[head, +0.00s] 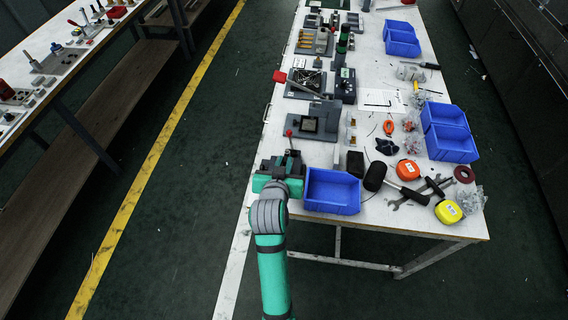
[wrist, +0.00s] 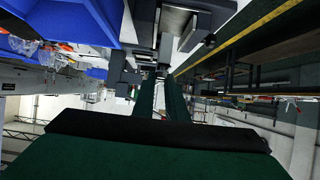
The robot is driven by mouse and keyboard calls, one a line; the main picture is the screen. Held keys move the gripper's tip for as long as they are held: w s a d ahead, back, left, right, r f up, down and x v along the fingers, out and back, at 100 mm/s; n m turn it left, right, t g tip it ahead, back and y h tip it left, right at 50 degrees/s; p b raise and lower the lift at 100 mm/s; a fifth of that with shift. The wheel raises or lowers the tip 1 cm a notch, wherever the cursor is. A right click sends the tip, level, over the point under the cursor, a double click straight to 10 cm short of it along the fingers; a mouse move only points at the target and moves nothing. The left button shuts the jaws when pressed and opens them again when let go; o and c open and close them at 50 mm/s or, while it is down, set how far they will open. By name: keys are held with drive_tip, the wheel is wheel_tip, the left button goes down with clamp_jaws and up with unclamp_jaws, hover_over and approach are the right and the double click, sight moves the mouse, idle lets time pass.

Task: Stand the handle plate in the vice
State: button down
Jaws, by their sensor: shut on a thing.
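The vice (wrist: 176,22), grey with bright metal jaws and a round-ended screw handle, appears close to the fingertips in this upside-down view. Whether the piece touches the jaws cannot be told. In the head view my gripper largely covers this spot.
A blue bin (head: 332,207) stands close right of my gripper. Just beyond are a red-knobbed lever (head: 289,133) and a grey fixture (head: 312,124). Tape measures (head: 448,211), wrenches (head: 408,197) and more blue bins (head: 452,145) crowd the right. The floor left is clear.

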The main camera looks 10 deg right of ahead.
sight(284, 165)
drive_tip(key=f, duration=0.1)
drive_tip(key=w+f, duration=0.1)
drive_tip(key=f, duration=0.1)
drive_tip(key=shift+f, duration=0.55)
drive_tip(key=shift+s+f, duration=0.1)
drive_tip(key=c, duration=1.8)
unclamp_jaws()
drive_tip(key=shift+o, duration=0.2)
